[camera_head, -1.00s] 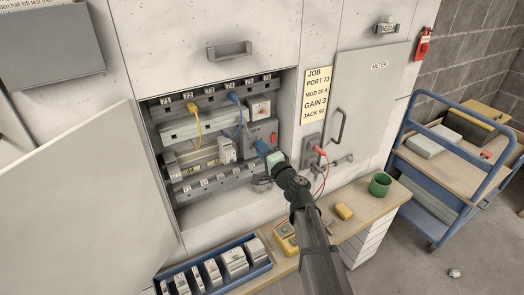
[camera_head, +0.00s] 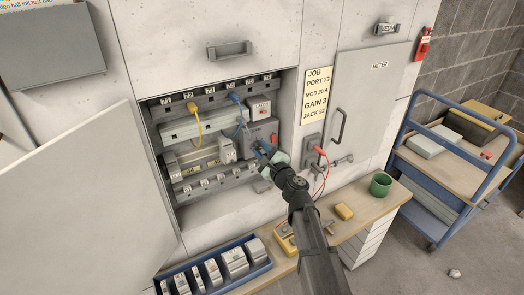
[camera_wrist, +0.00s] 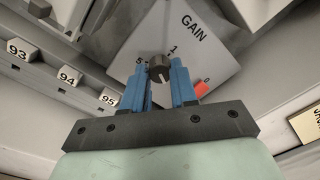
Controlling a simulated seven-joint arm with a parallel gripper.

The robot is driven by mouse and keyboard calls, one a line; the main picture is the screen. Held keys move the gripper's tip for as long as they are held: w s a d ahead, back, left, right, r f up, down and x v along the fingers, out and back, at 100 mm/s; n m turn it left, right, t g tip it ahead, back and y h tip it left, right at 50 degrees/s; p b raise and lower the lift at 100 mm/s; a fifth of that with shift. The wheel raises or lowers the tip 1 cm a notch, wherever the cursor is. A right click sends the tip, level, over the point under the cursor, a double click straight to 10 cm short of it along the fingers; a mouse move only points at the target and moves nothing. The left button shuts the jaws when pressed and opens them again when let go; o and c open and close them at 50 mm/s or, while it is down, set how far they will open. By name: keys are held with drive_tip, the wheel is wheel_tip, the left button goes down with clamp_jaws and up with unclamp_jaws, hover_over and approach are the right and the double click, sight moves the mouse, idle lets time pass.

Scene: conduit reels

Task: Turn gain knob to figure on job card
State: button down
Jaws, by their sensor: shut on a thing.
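The gain unit (camera_head: 258,133) is a grey box in the open cabinet bay; its face, marked GAIN (camera_wrist: 192,28), fills the middle of the wrist view. The dark round gain knob (camera_wrist: 160,68) sits between the blue fingers of my gripper (camera_wrist: 162,76), which is shut on it. Scale figures show around the knob, though the fingers hide part of the scale and I cannot tell the setting. In the head view my gripper (camera_head: 262,149) reaches the unit's front and hides the knob. The job card (camera_head: 317,95) reads PORT 73, MOD 20 A, GAIN 3, JACK 92.
A red part (camera_wrist: 201,90) is on the gain face beside the right finger. Yellow (camera_head: 199,119) and blue (camera_head: 240,112) cables hang left of my gripper. A red lead (camera_head: 322,152) is plugged in at right.

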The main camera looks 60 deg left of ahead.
drive_tip(key=shift+m, duration=0.5)
drive_tip(key=c, duration=0.9)
unclamp_jaws()
drive_tip(key=shift+d, duration=0.15)
drive_tip(key=d, duration=1.3)
drive_tip(key=shift+s+d+f, duration=0.1)
drive_tip(key=shift+d+f, duration=0.15)
